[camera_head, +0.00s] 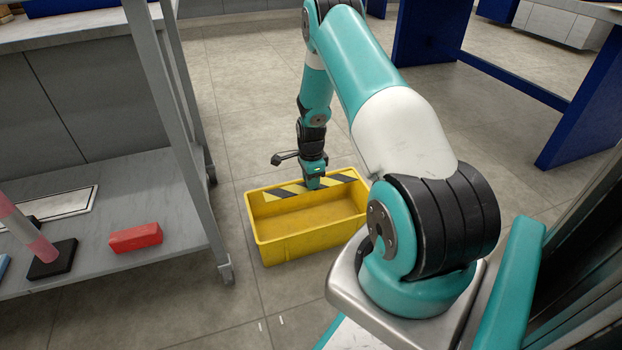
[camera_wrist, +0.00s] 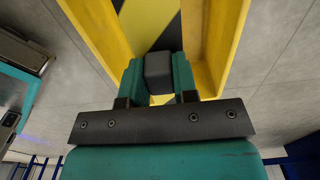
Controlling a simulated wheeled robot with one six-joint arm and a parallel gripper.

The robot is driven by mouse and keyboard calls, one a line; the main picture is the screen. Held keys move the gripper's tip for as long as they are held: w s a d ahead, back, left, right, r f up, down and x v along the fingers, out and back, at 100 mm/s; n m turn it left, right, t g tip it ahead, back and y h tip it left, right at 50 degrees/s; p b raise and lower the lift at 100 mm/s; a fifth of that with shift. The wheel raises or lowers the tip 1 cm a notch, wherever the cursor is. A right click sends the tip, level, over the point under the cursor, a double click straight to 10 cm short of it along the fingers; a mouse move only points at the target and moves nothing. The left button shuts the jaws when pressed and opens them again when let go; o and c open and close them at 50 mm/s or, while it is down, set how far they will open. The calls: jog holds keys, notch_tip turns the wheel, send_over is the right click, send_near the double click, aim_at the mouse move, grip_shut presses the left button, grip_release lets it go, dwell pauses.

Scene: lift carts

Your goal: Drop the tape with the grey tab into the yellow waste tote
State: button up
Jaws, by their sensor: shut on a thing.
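The yellow waste tote (camera_head: 308,248) stands on the floor, open at the top. Its yellow walls also show in the wrist view (camera_wrist: 226,40). My gripper (camera_head: 314,183) points down over the tote's far side. In the wrist view my gripper (camera_wrist: 158,76) is shut on a dark grey block, the grey tab (camera_wrist: 158,66). A yellow and black striped strip, seemingly the tape (camera_wrist: 148,20), runs below the tab between the tote's walls. The tape (camera_head: 342,178) also shows along the far side of the tote in the head view. I cannot tell if it touches the tote.
A grey shelf cart (camera_head: 190,150) stands left of the tote. Its lower shelf bears a red block (camera_head: 135,237) and a pink and white post on a black base (camera_head: 53,262). Blue frames (camera_head: 590,115) stand at the right. The floor beyond the tote is clear.

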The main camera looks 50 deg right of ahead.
notch_tip(320, 180, down, 10)
jog(key=b, duration=0.9)
jog(key=shift+f, duration=0.2)
jog(key=o, duration=1)
notch_tip(320, 180, up, 18)
jog(key=p, duration=1)
jog(key=shift+f, duration=0.25)
